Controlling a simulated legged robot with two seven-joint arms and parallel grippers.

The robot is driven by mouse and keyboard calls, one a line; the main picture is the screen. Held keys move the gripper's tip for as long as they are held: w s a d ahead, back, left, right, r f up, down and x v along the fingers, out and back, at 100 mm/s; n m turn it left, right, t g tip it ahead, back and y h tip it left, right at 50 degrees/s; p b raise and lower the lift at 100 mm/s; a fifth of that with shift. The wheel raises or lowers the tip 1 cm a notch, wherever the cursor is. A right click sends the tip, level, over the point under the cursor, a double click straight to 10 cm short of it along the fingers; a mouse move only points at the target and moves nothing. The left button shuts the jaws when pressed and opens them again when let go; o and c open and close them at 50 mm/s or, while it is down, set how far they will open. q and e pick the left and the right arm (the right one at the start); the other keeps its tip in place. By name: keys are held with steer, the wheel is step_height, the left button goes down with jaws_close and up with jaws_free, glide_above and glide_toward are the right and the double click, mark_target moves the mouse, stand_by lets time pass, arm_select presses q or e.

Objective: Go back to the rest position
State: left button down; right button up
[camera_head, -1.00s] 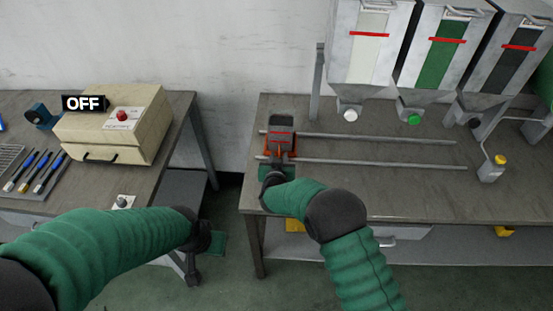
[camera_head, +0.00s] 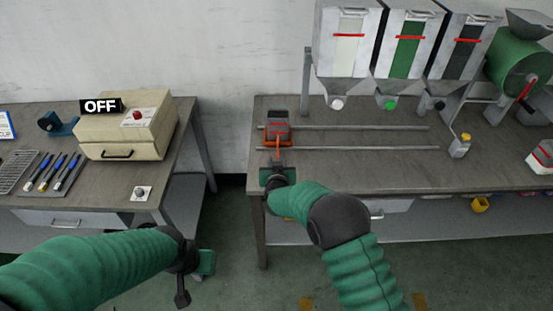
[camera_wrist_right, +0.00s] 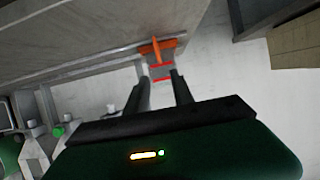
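My right gripper (camera_head: 278,163) is at the front left edge of the right-hand table, just in front of an orange and grey carriage (camera_head: 278,132) on two rails. In the right wrist view its two dark fingers (camera_wrist_right: 160,88) stand apart with nothing between them. The carriage's orange handle (camera_wrist_right: 156,48) shows beyond the fingertips. My left gripper (camera_head: 182,292) hangs low in front of the gap between the tables, pointing down. It is seen from behind, and its opening does not show.
The left table carries a beige box (camera_head: 130,130) marked OFF, a tray of tools (camera_head: 55,172) and a small button box (camera_head: 141,193). Three hoppers (camera_head: 405,48) and a green grinder (camera_head: 517,65) stand over the right table. Floor between the tables is clear.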

steer(key=s+d+r+g, duration=0.1)
steer(key=s+d+g, duration=0.2)
steer(key=s+d, duration=0.4)
steer(key=s+d+r+g, duration=0.1)
steer(key=s+d+g, duration=0.3)
steer(key=s, duration=1.4)
steer(key=s+d+r+g, duration=0.1)
steer(key=s+d+g, duration=0.2)
steer(key=s+d, duration=0.8)
steer(key=s, duration=0.2)
steer(key=shift+s+m+g+h, duration=0.3)
steer(key=shift+s+g+h, duration=0.05)
steer(key=shift+g+h, duration=0.05)
steer(key=shift+a+r, duration=0.15)
steer(key=shift+a, duration=0.05)
steer(key=shift+d, duration=0.1)
